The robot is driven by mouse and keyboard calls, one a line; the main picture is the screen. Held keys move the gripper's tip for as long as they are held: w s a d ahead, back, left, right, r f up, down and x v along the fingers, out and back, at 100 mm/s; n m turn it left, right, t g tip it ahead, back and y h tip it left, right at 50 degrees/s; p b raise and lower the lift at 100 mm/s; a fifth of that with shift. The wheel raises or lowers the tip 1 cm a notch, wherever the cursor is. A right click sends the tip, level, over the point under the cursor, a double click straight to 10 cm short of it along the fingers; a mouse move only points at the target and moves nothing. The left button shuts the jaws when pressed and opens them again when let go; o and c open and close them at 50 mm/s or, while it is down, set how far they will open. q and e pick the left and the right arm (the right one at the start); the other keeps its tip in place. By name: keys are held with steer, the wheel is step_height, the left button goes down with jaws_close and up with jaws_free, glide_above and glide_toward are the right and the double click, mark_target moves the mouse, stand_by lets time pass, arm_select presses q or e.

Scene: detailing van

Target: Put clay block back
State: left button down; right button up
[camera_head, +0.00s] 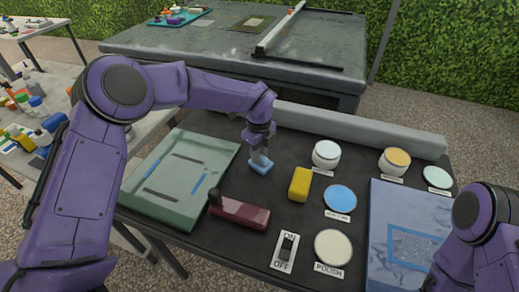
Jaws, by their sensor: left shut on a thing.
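The clay block (261,165) is a small light-blue block on or just above the dark table (290,230), right of the green panel. My left gripper (260,152) points down and is shut on the clay block from above. Whether the block touches the table cannot be told. My right arm shows at the lower right edge, but its gripper is out of the frame.
A yellow block (300,184), a dark red tool (239,210), a blue pad (340,199) and a cream polish pad (333,247) stand nearby. A green panel (150,207) lies left, a blue sheet (385,200) right. Jars (326,160) stand behind.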

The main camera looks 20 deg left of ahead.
arm_select(q)
steer(key=shift+w+f, duration=0.1)
steer(key=shift+f, duration=0.15)
steer(key=c, duration=0.9)
jaws_free()
steer(key=shift+c, duration=0.2)
steer(key=shift+d, duration=0.1)
steer(key=shift+r, duration=0.4)
step_height(320, 180, up, 12)
steer(key=b, duration=0.2)
steer(key=shift+f, duration=0.2)
